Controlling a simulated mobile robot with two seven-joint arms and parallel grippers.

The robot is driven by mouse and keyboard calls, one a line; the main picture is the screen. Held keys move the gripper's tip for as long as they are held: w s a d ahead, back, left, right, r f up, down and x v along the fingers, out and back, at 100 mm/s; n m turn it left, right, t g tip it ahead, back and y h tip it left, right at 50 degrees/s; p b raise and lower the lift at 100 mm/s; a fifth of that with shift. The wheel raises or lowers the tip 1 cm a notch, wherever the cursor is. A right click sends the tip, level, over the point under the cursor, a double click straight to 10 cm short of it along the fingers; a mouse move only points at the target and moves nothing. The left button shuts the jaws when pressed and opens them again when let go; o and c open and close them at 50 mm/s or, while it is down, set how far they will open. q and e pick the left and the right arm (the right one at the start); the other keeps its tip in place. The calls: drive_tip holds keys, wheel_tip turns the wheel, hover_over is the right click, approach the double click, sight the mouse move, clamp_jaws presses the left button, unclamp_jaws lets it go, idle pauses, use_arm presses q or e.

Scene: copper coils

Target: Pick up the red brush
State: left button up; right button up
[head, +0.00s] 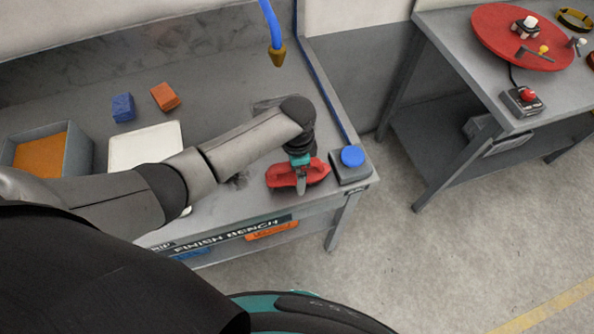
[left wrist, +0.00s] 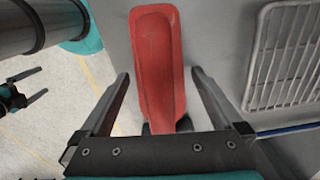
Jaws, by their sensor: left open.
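The red brush (head: 283,177) lies near the front right corner of the grey finish bench (head: 225,200). It also shows in the left wrist view as a long red body (left wrist: 158,45), with its lower end partly hidden by my gripper. My left gripper (head: 301,182) is over the brush, pointing down. In the left wrist view my left gripper (left wrist: 160,75) is open, one finger on each side of the brush, with gaps visible beside it. My right gripper (left wrist: 44,81) shows at the left of that view, away from the bench, with its fingers apart.
A blue button box (head: 352,160) stands just right of the brush. A metal grille (left wrist: 285,55) lies beside it. A white pad (head: 145,143), blue block (head: 123,107), orange block (head: 165,96) and grey bin (head: 78,155) are farther left. A blue hose (head: 270,22) hangs above.

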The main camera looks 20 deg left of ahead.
use_arm(q)
drive_tip(key=shift+c, duration=0.2)
drive_tip(key=c, duration=1.4)
drive_tip(key=shift+r, duration=0.15)
wheel_tip(320, 180, up, 20)
drive_tip(key=p, duration=0.3)
